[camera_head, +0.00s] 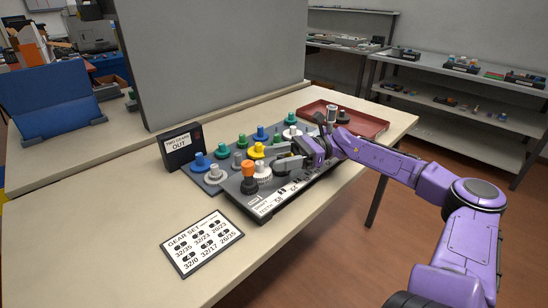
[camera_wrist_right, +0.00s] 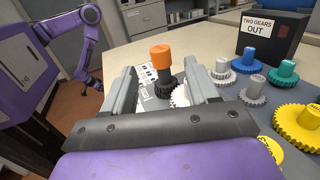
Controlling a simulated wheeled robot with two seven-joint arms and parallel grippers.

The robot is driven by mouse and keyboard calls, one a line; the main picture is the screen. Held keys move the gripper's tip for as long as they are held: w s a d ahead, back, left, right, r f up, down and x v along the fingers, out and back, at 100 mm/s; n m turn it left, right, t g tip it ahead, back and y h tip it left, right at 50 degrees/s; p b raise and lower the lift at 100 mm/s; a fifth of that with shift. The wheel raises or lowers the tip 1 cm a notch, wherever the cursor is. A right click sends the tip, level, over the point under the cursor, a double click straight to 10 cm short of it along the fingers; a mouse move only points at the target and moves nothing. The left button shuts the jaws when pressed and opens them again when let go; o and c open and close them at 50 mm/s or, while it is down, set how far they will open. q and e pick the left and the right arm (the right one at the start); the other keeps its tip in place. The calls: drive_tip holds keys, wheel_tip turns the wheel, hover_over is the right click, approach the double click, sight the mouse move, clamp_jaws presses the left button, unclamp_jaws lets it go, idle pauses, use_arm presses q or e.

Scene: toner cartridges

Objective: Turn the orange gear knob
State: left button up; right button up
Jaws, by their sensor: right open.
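The orange gear knob (camera_head: 248,168) stands upright on a dark grey shaft with a gear at its foot, on the dark gear board (camera_head: 262,205). In the right wrist view the orange knob (camera_wrist_right: 161,55) shows between the two fingers and appears beyond their tips. My right gripper (camera_head: 284,162) is open and empty, low over the board to the right of the knob. Its grey fingers (camera_wrist_right: 160,85) point toward the knob with a clear gap on each side. A white gear (camera_head: 262,172) sits right beside the knob.
Blue, green, yellow and grey gears (camera_head: 258,151) crowd the mat behind the knob. A "TWO GEARS OUT" sign (camera_head: 182,147) stands at the back left. A "GEAR SET" card (camera_head: 202,242) lies in front. A red tray (camera_head: 368,124) lies at the far right. The table's left front is clear.

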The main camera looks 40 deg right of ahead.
sight(249, 164)
drive_tip(key=a+m+t+p, duration=0.1)
drive_tip(key=t+p, duration=0.1)
drive_tip(key=s+a+r+m+t+p, duration=0.1)
drive_tip(key=m+t+p, duration=0.1)
drive_tip(key=p, duration=0.1)
drive_tip(key=s+a+m+t+h+p, duration=0.1)
drive_tip(key=t+p, duration=0.2)
drive_tip(key=shift+r+m, duration=0.3)
drive_tip(key=s+m+t+h+p, duration=0.1)
drive_tip(key=h+p, duration=0.1)
drive_tip(key=s+m+t+h+p, duration=0.2)
drive_tip(key=h, duration=0.1)
drive_tip(key=shift+m+t, duration=0.3)
drive_tip(key=w+a+h+b, duration=0.1)
drive_tip(key=w, duration=0.1)
drive_tip(key=w+a+f+h, duration=0.1)
drive_tip(key=w+a, duration=0.1)
drive_tip(key=w, duration=0.1)
drive_tip(key=w+a+h+b, duration=0.1)
drive_tip(key=w+a, duration=0.1)
drive_tip(key=shift+w+f+m+b, duration=0.15)
drive_tip(key=shift+f+m+b, duration=0.15)
drive_tip(key=shift+m+b, duration=0.1)
drive_tip(key=shift+d, duration=0.1)
